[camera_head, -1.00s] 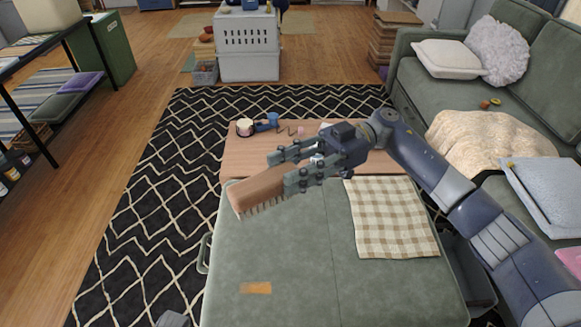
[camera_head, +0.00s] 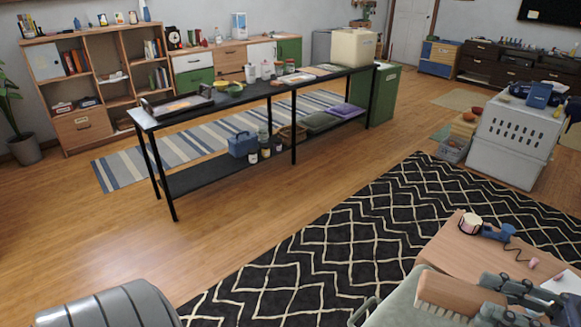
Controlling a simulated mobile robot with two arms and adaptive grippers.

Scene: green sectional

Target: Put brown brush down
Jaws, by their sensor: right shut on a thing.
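The brown brush (camera_head: 458,295) is at the lower right of the head view, with its pale bristles along the lower edge. My right gripper (camera_head: 489,299) is shut on it, with fingers on both sides of its right end. The brush is over the green upholstered surface (camera_head: 393,308), near the wooden top (camera_head: 450,250). I cannot tell whether it touches the surface. The rest of the right arm is cut off by the frame. My left gripper is out of view.
A white cup (camera_head: 471,224) and a blue item (camera_head: 497,232) stand on the wooden top. A black patterned rug (camera_head: 340,245) lies beside it. A long black table (camera_head: 268,92) stands across the room. Wooden floor between them is clear.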

